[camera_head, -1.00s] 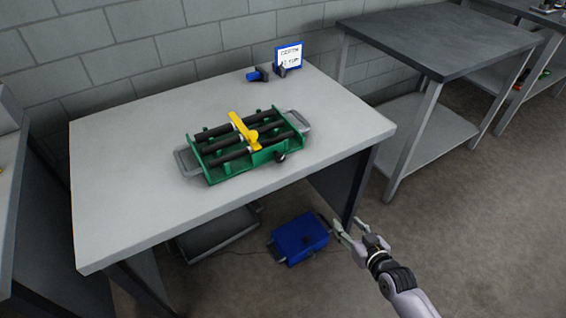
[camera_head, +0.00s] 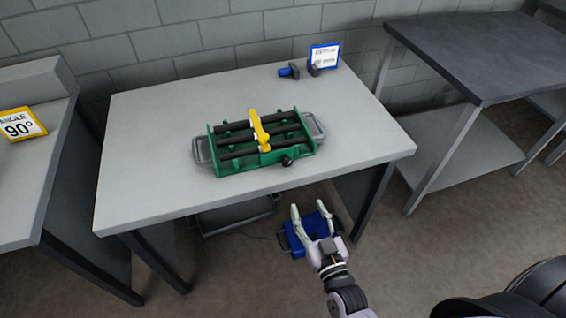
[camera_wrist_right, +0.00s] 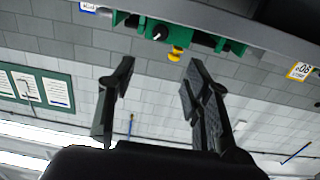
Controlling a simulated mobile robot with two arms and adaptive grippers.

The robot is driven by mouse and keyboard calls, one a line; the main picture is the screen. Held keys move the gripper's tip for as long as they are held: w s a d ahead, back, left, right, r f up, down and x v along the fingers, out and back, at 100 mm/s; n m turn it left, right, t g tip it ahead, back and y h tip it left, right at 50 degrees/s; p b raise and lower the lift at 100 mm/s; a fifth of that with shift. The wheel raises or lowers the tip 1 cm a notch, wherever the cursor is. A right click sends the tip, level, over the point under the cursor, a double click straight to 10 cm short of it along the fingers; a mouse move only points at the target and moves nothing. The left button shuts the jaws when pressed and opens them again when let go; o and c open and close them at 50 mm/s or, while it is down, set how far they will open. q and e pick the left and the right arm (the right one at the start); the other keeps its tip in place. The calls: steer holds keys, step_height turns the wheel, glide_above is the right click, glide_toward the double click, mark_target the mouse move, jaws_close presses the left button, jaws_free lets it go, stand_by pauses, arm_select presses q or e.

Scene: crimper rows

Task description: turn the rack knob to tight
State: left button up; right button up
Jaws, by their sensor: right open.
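The green rack (camera_head: 230,166) lies on the grey table, with black rods across it and a yellow bar (camera_head: 258,132) over them. Its dark knob (camera_head: 288,162) sticks out of the front side near the right end. In the right wrist view the knob (camera_wrist_right: 158,32) shows with a pale mark on the green front, beyond the fingertips. My right gripper (camera_head: 309,207) is open and empty, in front of the table and apart from the knob. Its spread fingers also show in the wrist view (camera_wrist_right: 159,64). My left gripper is not in view.
The table (camera_head: 150,130) is mostly bare around the rack. A small blue and black part (camera_head: 288,72) and a sign (camera_head: 324,56) stand at its back. A blue case (camera_head: 292,238) is on the floor below. A yellow angle sign (camera_head: 20,124) is on the left bench.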

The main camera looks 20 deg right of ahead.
mark_target(288, 164)
steer(key=w, duration=1.6)
steer(key=shift+a+p, duration=0.2)
steer(key=shift+p, duration=0.1)
steer(key=shift+c, duration=0.4)
jaws_close()
